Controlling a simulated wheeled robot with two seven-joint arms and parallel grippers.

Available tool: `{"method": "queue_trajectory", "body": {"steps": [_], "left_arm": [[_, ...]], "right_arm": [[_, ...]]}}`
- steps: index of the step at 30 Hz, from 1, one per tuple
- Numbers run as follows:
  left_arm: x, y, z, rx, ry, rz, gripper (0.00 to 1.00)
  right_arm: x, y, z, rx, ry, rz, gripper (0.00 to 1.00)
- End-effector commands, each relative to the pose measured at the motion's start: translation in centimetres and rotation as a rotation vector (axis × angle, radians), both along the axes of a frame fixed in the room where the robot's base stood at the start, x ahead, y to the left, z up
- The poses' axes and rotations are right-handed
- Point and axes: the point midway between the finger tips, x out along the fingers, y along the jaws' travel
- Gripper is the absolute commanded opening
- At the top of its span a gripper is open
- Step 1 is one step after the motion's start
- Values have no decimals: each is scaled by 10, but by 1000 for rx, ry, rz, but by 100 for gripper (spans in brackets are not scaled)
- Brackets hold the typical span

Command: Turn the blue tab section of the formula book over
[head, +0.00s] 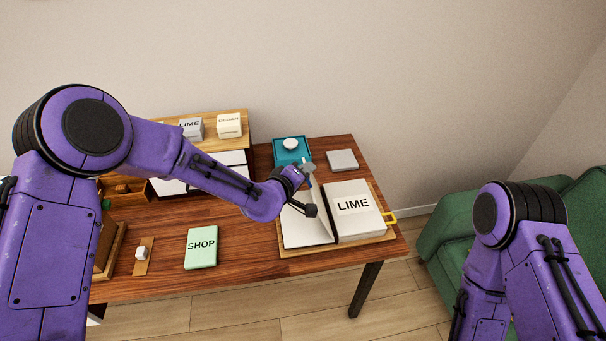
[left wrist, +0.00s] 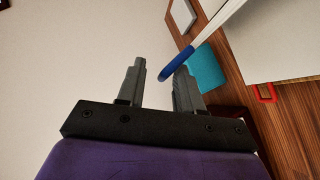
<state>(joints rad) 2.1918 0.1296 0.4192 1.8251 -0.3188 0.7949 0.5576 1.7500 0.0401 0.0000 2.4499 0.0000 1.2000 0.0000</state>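The formula book (head: 297,231) lies open on a board at the table's right end. Its right side carries a LIME label (head: 353,205). A section of pages (head: 324,208) stands nearly upright near the middle of the book. My left gripper (head: 311,188) is at the upper part of this section. In the left wrist view the blue tab (left wrist: 176,66) shows on the section's white edge, close to the fingertips of my open left gripper (left wrist: 160,70), nearer the right finger. I cannot tell whether it touches that finger. My right gripper is out of view.
A teal tray (head: 280,159) with a round white object and a grey box (head: 342,160) stand behind the book. A green SHOP book (head: 201,247) lies to its left. A green sofa (head: 447,226) is beyond.

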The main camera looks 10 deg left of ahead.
Motion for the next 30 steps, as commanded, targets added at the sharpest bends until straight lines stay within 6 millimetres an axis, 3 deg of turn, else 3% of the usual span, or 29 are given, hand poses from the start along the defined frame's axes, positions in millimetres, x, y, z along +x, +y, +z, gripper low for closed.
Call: {"method": "queue_trajectory", "body": {"steps": [5,12,16,30], "left_arm": [[-15,7,6,-1,-1,1,36],[-64,28,27,-1,-2,-1,36],[-81,36,36,-2,0,0,36],[-88,38,40,0,2,-1,36]], "right_arm": [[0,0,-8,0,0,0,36],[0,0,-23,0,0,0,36],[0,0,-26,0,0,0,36],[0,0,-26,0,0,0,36]]}}
